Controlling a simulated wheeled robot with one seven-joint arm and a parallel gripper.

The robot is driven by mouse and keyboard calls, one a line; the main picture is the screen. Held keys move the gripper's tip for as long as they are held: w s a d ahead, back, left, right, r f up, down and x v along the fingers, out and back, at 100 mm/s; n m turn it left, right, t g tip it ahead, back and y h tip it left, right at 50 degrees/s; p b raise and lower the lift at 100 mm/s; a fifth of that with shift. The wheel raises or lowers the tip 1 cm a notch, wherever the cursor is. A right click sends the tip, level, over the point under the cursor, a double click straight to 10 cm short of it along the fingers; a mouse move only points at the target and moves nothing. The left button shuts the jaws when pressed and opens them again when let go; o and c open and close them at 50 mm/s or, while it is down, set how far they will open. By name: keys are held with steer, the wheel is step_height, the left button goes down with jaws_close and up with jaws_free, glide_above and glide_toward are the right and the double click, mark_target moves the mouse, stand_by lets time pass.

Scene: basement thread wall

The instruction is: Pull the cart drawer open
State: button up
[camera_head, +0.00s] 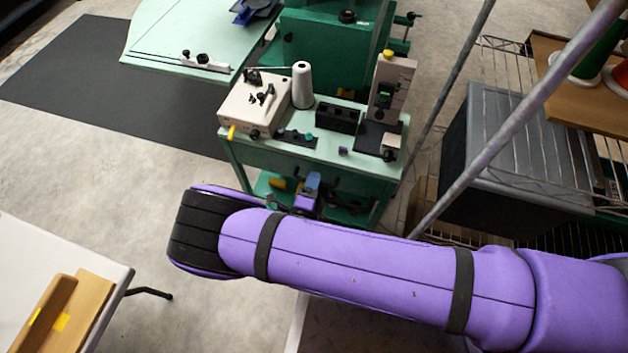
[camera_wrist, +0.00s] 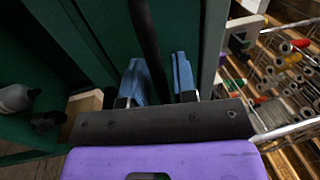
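The pale green cart (camera_head: 328,153) stands in the middle of the head view, with its front partly behind my purple arm. My gripper (camera_head: 312,188) is at the cart's front, below its top. In the wrist view, my gripper's two blue fingers (camera_wrist: 160,80) are apart, facing a dark green panel (camera_wrist: 185,30) of the cart. A long black bar, seemingly the drawer handle (camera_wrist: 146,40), runs down between the fingers, closer to the left one. I cannot tell whether either finger touches it. The drawer's edges are mostly hidden in the head view.
A beige machine (camera_head: 248,106), a white thread cone (camera_head: 302,85) and small tools sit on the cart top. A wire rack (camera_head: 500,60) and grey bin (camera_head: 525,155) stand right. A white table (camera_head: 60,265) is lower left. Floor between table and cart is clear.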

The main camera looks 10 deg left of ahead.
jaws_close()
steer(key=r+v, duration=0.3)
steer(key=v, duration=1.2)
steer(key=shift+s, duration=0.2)
steer(key=shift+a+f, duration=0.1)
steer(key=shift+o, duration=1.5)
jaws_free()
